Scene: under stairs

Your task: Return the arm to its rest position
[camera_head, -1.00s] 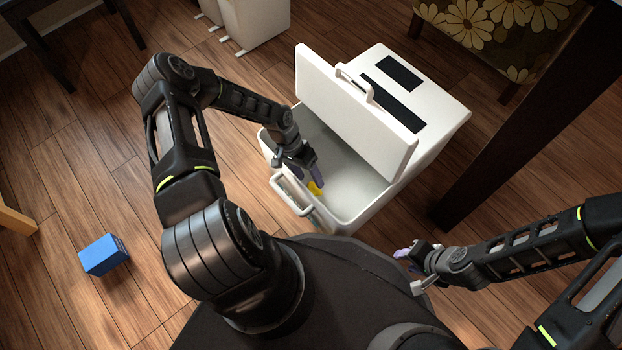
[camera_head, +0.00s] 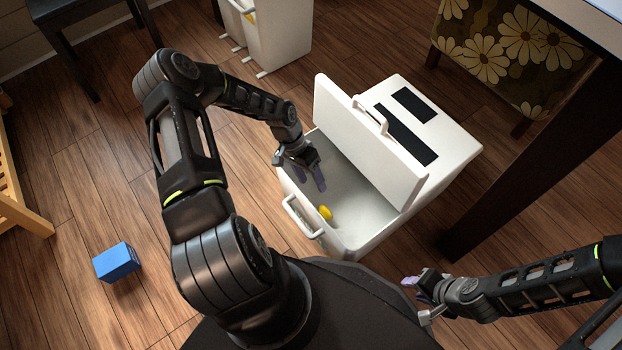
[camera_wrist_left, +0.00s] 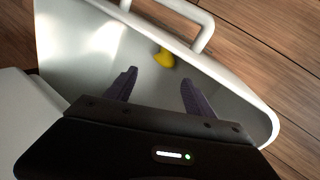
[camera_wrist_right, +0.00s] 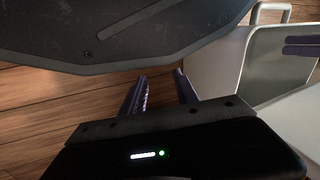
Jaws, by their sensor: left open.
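My left gripper (camera_head: 306,176) is open and empty, over the open front compartment of a white bin (camera_head: 358,235). In the left wrist view its two fingers (camera_wrist_left: 158,88) stand apart, with a small yellow object (camera_wrist_left: 163,57) beyond them. The yellow object also shows in the head view (camera_head: 326,213), inside the bin and apart from the fingers. My right gripper (camera_head: 418,288) is low at the right, beside my base. In the right wrist view its fingers (camera_wrist_right: 160,88) are apart with nothing between them.
The bin's tilted lid (camera_head: 365,140) stands up behind the opening. A blue box (camera_head: 117,262) lies on the floor at left. A dark post (camera_head: 540,150) and a flowered chair (camera_head: 510,45) are at right. White bins (camera_head: 275,40) stand at the back.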

